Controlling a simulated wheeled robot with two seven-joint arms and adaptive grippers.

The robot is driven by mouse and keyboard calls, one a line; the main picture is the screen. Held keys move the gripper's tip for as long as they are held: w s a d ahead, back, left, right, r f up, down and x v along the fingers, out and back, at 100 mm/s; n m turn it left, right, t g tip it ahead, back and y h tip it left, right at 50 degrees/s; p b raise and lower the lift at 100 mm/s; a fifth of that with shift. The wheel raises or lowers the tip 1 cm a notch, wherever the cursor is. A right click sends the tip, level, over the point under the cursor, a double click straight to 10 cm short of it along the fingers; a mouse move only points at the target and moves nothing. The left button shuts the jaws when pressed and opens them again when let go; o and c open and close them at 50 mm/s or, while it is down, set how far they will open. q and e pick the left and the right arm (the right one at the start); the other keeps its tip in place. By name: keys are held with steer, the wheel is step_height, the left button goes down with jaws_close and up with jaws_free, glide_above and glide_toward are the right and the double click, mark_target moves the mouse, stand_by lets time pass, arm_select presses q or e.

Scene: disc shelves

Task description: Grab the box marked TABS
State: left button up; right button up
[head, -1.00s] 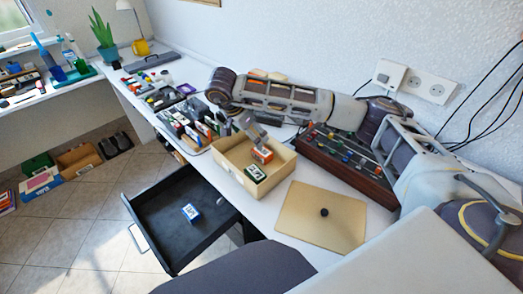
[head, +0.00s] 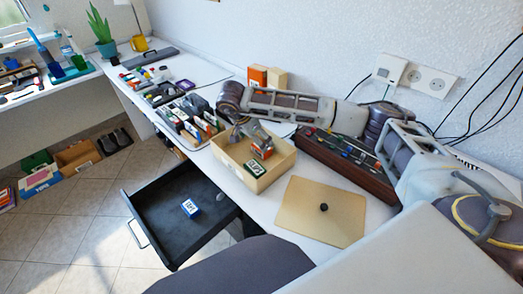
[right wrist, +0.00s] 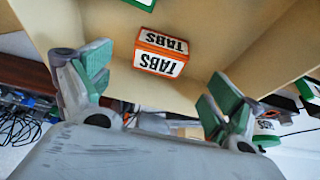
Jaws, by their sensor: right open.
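The box marked TABS (right wrist: 158,62) is orange with a white label. It lies in a beige open bin (head: 277,172) on the desk; in the head view it is partly hidden behind my right gripper (head: 253,138). In the right wrist view my right gripper (right wrist: 158,88) is open, its green-padded fingers spread wide to either side of the TABS box. Nothing is between them, and the box looks a little beyond the fingertips. A green box with a white label (head: 254,167) lies in the same bin, near its front corner. My left gripper is not in view.
An open black drawer (head: 165,222) holds a blue and white box (head: 190,207). A flat lid with a knob (head: 307,222) lies right of the bin. A brown tray (head: 345,168) stands behind. Crowded small items (head: 190,122) stand left of the bin.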

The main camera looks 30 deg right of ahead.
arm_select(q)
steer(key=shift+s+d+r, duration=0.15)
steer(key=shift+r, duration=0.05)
arm_select(e)
steer(key=shift+x, duration=0.9)
steer(key=shift+d+f, duration=0.2)
steer(key=shift+f, duration=0.2)
steer(key=x, duration=0.3)
steer(key=shift+d+r, duration=0.1)
steer(key=shift+w+d+f+b, duration=0.1)
steer(key=shift+d+f+b, duration=0.2)
steer(key=shift+f, duration=0.35)
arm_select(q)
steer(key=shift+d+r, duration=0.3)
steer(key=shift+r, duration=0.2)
arm_select(e)
steer(key=shift+a, duration=0.1)
steer(key=c, duration=1.1)
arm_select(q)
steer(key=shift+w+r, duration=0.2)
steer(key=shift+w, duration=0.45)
arm_select(e)
steer(key=shift+r, duration=0.15)
